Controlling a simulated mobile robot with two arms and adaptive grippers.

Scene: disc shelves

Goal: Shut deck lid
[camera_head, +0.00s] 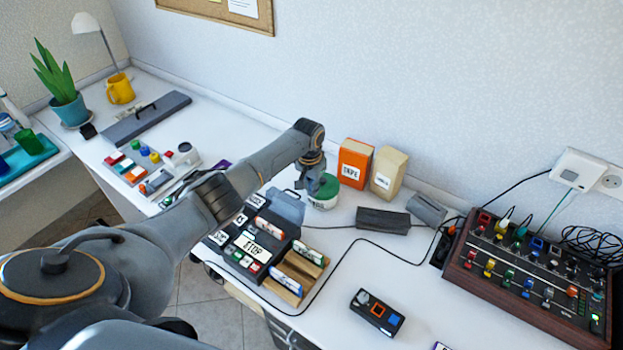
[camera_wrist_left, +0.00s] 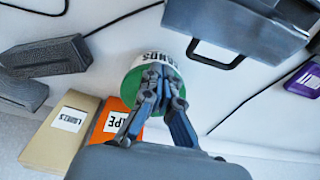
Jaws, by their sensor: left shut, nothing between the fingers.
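The deck (camera_head: 238,246) is a dark box with a STOP key and several labelled keys, on the white desk. Its grey lid (camera_head: 287,207) stands open at the deck's back edge, its handle toward the wall. In the left wrist view the lid (camera_wrist_left: 235,18) is at the top, its black handle (camera_wrist_left: 216,64) reaching over the desk. My left gripper (camera_head: 312,190) is shut and empty, just behind and right of the lid, above a green-topped tub. The gripper (camera_wrist_left: 157,72) is apart from the handle in the left wrist view. My right gripper is not in view.
The green-topped tub (camera_head: 323,194) is beneath the gripper. An orange box (camera_head: 354,163) and a beige box (camera_head: 388,172) stand behind it. A wooden rack (camera_head: 285,290) with cassettes adjoins the deck. Cables cross the desk. A mixer (camera_head: 530,270) stands at the right.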

